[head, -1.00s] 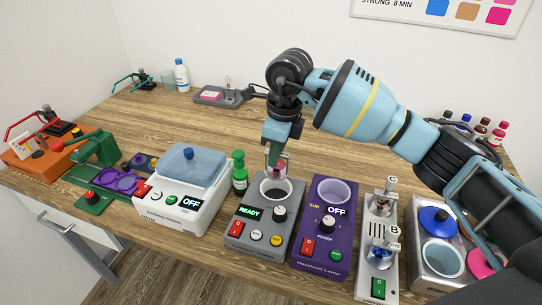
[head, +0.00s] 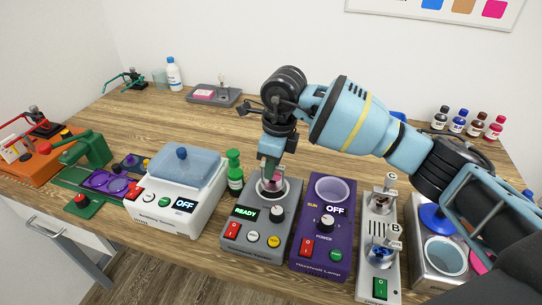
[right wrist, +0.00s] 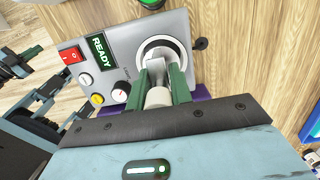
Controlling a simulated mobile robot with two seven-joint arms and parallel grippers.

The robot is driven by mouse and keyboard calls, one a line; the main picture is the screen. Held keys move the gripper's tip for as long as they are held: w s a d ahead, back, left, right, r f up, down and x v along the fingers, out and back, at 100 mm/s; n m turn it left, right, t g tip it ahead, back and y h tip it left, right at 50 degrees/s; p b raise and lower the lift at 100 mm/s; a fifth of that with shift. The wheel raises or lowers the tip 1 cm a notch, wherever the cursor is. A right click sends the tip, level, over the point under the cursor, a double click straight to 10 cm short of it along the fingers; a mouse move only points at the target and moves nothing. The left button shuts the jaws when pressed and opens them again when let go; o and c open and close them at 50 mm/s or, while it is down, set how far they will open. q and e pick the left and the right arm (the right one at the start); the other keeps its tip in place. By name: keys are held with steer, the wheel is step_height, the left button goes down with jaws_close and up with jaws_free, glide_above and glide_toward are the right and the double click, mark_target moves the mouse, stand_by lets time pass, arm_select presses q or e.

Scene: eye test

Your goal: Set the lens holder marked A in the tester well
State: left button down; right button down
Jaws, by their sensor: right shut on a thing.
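My right gripper (head: 272,162) is shut on a pale lens holder (right wrist: 158,97) right at the well of the grey tester. The holder's lower end, with a pinkish lens, shows within the outline of the well (head: 272,190); I cannot tell whether it rests on the bottom. Its letter is hidden. In the right wrist view the green fingers grip the holder's handle over the ringed well (right wrist: 164,47). The grey tester (head: 247,250) has a lit READY display. Holders marked B (head: 385,248) and C (head: 390,190) stand in a grey rack (head: 375,215).
The purple lamp box (head: 322,245), reading OFF, stands close right of the tester. A white box with a blue lid (head: 178,190) and a green bottle (head: 235,172) stand left. The table behind is mostly clear.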

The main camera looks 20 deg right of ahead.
mark_target(272, 182)
steer(key=shift+f+b, duration=0.4)
steer(key=shift+f, duration=1.5)
arm_select(q)
steer(key=shift+s+f, duration=0.4)
steer(key=shift+f, duration=0.3)
arm_select(e)
steer(key=shift+f, duration=0.65)
steer(key=shift+f, duration=0.25)
arm_select(q)
steer(key=shift+f, duration=0.1)
arm_select(e)
steer(key=c, duration=1.1)
jaws_free()
steer(key=shift+c, duration=0.2)
steer(key=shift+o, duration=0.4)
steer(key=shift+r, duration=0.1)
